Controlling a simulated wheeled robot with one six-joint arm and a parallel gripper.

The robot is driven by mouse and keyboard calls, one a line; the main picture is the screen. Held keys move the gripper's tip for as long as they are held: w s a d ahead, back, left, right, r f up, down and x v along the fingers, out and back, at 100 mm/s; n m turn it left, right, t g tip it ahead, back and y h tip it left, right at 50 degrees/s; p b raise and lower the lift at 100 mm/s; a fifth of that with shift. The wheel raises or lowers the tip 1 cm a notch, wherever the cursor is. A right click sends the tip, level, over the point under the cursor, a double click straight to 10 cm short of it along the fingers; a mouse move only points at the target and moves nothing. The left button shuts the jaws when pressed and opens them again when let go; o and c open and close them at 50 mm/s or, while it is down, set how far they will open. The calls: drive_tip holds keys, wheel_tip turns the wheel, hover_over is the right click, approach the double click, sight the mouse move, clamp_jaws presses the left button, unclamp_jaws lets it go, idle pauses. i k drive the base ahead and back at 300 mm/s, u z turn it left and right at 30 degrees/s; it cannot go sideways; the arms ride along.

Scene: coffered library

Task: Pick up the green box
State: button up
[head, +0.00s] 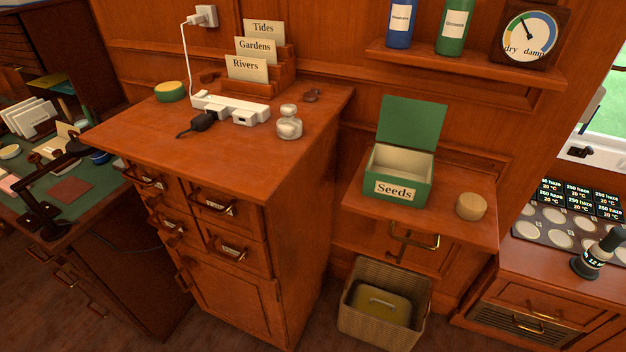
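The green box (412,195) stands upright on a small wooden side cabinet (463,230), right of the middle in the head view. Its front carries a white label reading "Seeds". Its lid (411,122) is open and stands up at the back, and the pale inside shows, looking empty. My gripper is not in view.
A round wooden piece (471,206) sits right of the box. A shelf (465,65) with bottles and a dial hangs above. A wicker basket (384,304) stands on the floor below. The taller cabinet (225,160) at left holds a power strip (230,108).

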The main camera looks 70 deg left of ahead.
sight(394, 174)
drive_tip(key=u, duration=1.2)
drive_tip(key=i, duration=1)
